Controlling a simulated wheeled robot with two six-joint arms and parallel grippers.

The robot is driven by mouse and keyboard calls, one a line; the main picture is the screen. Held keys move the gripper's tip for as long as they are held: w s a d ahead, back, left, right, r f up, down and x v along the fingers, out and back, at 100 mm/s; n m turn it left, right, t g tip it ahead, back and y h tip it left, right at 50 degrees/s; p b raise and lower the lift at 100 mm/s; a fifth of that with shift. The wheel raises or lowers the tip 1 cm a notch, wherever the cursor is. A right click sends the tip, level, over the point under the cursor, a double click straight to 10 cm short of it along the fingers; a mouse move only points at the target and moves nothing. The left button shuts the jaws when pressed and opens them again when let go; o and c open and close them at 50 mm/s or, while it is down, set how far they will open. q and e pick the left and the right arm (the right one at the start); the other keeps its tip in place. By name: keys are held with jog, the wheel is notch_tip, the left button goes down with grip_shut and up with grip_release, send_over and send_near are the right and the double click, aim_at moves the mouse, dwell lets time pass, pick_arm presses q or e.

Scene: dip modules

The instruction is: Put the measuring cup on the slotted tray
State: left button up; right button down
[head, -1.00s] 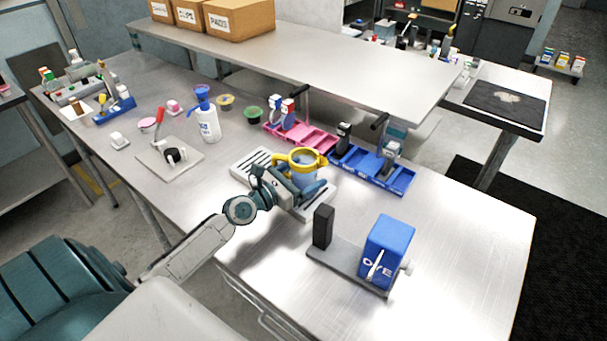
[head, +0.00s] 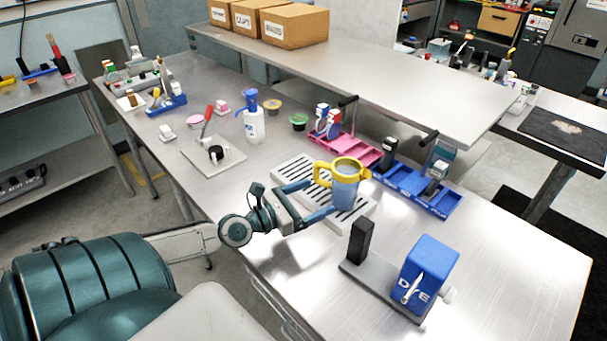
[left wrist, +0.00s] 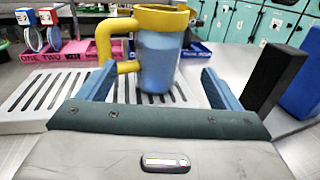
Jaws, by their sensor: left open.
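The measuring cup (head: 345,187) has a yellow rim and handle and a bluish see-through body. It stands upright on the white slotted tray (head: 292,170), toward the tray's right part. It also shows in the left wrist view (left wrist: 158,60), with the slotted tray (left wrist: 22,118) under and beside it. My left gripper (head: 322,196) is open, its two blue fingers on the near side of the cup. In the left wrist view the left gripper (left wrist: 158,78) has its fingers apart, with the cup beyond and between them, and a gap shows on the right. My right gripper is not in view.
A blue box on a grey base (head: 428,270) with a black post (head: 360,242) stands to the right. Pink (head: 358,149) and blue bins (head: 420,187) lie behind the tray, below a raised shelf (head: 340,65). A blue-topped bottle (head: 253,122) stands farther left. The front right of the table is clear.

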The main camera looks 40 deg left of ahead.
pick_arm(q)
jog(key=shift+s+a+f, duration=0.1)
jog(key=shift+s+a, duration=0.15)
jog(key=shift+s, duration=0.4)
jog(key=shift+s+b, duration=0.3)
jog(key=shift+s, duration=0.05)
